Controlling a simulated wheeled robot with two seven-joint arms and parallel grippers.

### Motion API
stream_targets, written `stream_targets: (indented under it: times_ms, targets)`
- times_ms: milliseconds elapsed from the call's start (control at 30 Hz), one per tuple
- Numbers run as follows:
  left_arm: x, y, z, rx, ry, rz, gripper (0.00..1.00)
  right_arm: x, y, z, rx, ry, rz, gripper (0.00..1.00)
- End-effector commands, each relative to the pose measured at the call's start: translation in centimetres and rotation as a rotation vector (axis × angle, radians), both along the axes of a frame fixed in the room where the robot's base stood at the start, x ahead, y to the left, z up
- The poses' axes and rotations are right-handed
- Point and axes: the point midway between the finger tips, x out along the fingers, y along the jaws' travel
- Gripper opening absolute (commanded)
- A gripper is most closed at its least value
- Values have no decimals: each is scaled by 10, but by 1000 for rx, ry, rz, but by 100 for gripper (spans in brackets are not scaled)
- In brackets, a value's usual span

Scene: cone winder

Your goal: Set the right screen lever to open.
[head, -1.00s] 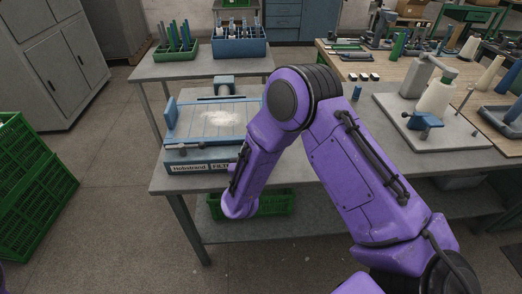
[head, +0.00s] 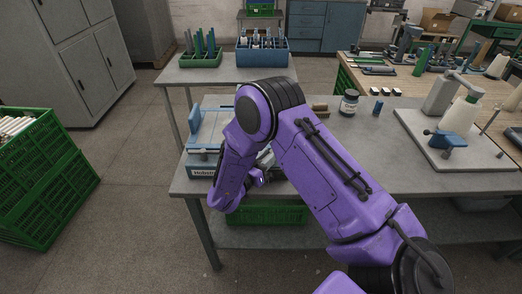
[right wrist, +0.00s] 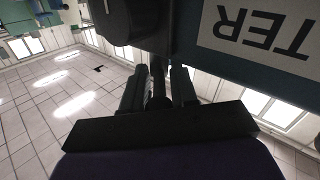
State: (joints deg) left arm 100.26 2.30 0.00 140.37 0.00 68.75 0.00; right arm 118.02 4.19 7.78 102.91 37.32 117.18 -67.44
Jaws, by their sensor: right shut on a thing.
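The blue-grey machine (head: 203,130) with a name plate (head: 202,173) on its front stands on the grey table, mostly hidden behind my purple right arm. My right gripper (head: 262,177) is low at the machine's front edge, partly hidden by my forearm. In the right wrist view, my right gripper (right wrist: 157,86) is shut on a dark, rod-like lever (right wrist: 158,74) below the machine's dark front panel (right wrist: 208,67), beside the plate reading "TER". The lever's setting cannot be told from these views. My left gripper is out of view.
A grey bar (head: 203,151) lies along the machine's left front. A dark jar (head: 349,102) and small bottles stand right of my arm, near a cone stand (head: 452,150). A green bin (head: 265,213) sits under the table.

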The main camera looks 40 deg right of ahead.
Motion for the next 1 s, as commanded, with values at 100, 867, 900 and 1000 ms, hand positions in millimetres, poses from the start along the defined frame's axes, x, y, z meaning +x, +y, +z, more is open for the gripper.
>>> stream_targets:
  times_ms: [100, 867, 900, 1000]
  targets:
    - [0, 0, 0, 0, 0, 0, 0, 0, -1, 0, -1, 0, -3, 0]
    - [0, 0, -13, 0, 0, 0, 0, -7, 43, -3, -1, -1, 7, 52]
    - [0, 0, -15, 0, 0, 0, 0, -9, 53, -3, -2, 0, 6, 52]
    - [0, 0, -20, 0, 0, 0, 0, -14, 75, -2, -1, -2, 6, 52]
